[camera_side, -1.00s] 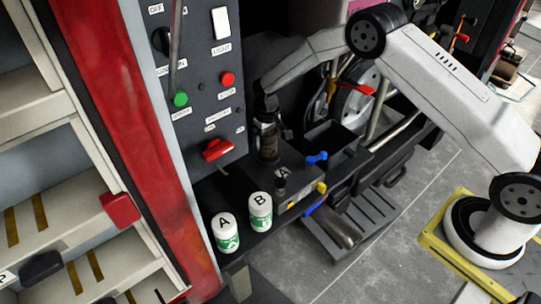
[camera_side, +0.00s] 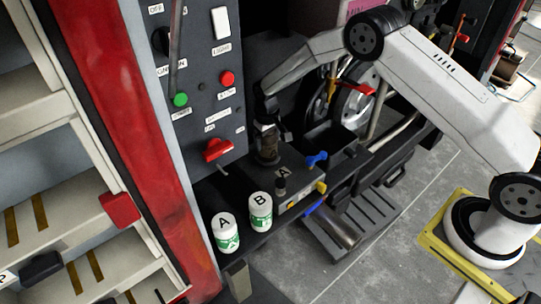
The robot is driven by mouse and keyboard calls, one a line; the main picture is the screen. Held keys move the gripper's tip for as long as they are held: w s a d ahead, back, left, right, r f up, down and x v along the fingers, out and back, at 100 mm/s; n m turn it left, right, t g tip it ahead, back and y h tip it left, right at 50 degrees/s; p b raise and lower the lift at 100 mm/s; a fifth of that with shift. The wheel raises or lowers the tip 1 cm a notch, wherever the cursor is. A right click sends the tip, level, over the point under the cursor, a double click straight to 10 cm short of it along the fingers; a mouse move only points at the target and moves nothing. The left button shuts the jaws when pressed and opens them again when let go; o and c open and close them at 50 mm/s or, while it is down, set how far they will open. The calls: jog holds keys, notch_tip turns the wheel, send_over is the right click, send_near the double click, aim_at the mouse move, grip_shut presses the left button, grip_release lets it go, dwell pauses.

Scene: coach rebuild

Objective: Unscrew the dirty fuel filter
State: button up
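The dirty fuel filter (camera_side: 267,145) is a dark, brownish canister standing upright at the back of the dark housing, beside the control panel. My gripper (camera_side: 267,121) points down over its top, and its dark fingers overlap the filter's upper part. The fingers are small and dark here, so I cannot tell whether they are closed on it. Two clean white-and-green filters, marked A (camera_side: 225,233) and B (camera_side: 260,212), stand upright on the dark ledge in front.
The control panel (camera_side: 205,85) with a green button, red button and red switch rises close to the left of my gripper. A blue-handled valve (camera_side: 316,159) and a yellow fitting (camera_side: 321,187) sit to the right. An empty dark tray (camera_side: 330,138) lies behind them.

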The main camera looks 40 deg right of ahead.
jog(key=shift+c, duration=0.2)
jog(key=n, duration=0.4)
jog(key=shift+n, duration=1)
jog(key=shift+r+n, duration=0.1)
jog(key=shift+n, duration=0.2)
jog(key=n, duration=0.2)
jog(key=shift+w+n, duration=0.1)
jog(key=shift+n, duration=0.2)
jog(key=shift+r+n, duration=0.15)
jog(key=shift+n, duration=1.25)
